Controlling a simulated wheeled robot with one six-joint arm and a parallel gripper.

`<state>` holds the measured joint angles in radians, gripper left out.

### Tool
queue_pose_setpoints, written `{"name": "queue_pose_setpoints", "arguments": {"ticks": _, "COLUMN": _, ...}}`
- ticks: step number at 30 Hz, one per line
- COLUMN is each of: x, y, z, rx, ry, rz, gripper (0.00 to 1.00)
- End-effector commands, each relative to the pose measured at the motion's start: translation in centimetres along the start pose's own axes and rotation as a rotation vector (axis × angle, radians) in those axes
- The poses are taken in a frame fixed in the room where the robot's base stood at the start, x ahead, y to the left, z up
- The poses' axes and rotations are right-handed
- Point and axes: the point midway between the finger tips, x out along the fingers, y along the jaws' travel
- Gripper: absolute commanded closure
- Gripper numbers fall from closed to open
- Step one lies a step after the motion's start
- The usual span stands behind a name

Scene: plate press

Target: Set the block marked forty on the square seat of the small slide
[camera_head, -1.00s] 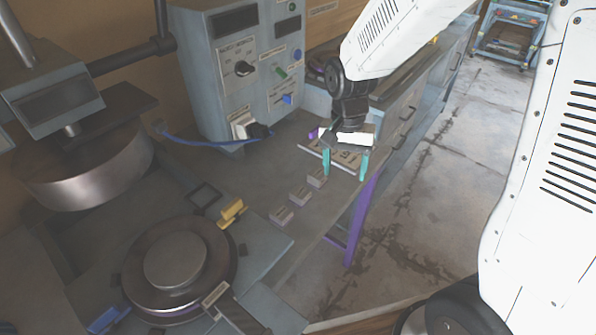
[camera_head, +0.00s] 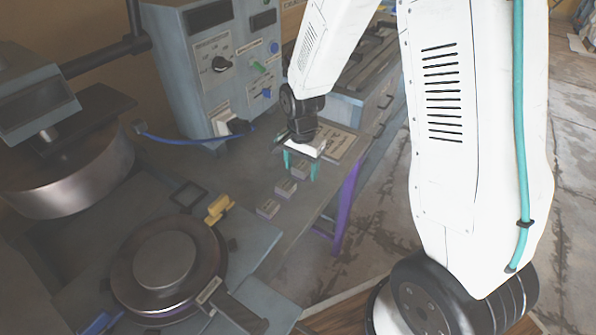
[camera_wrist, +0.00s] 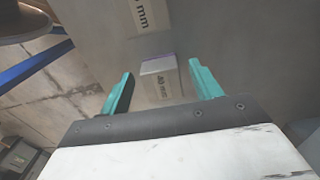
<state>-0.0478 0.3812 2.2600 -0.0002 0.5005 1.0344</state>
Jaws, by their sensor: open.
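A small pale block (camera_wrist: 160,80) lies under my gripper in the wrist view; its label seems to read 40 mm. In the head view it is the farthest of three blocks (camera_head: 299,170) in a row on the bench. My gripper (camera_head: 300,171) is open, with its teal fingers above and to either side of this block; in the wrist view the gripper (camera_wrist: 160,68) shows a gap on each side. The small slide's square seat (camera_head: 188,195) is a dark frame left of the row and looks empty. A yellow part (camera_head: 218,207) is beside it.
The middle block (camera_head: 286,187) and the near block (camera_head: 268,208) stand close to the gripped row end. A control box (camera_head: 205,65) stands behind. A labelled plate (camera_head: 342,146) lies beyond my gripper.

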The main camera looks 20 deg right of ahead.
Motion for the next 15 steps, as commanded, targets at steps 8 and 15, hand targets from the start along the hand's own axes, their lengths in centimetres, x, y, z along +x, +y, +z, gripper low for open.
{"name": "queue_pose_setpoints", "arguments": {"ticks": 8, "x": 0.26, "y": -0.08, "z": 0.09, "rx": -0.002, "ry": 0.001, "rz": -0.001, "gripper": 0.39}}
{"name": "queue_pose_setpoints", "arguments": {"ticks": 15, "x": 0.24, "y": -0.11, "z": 0.14, "rx": -0.004, "ry": 0.0, "rz": -0.001, "gripper": 0.94}}
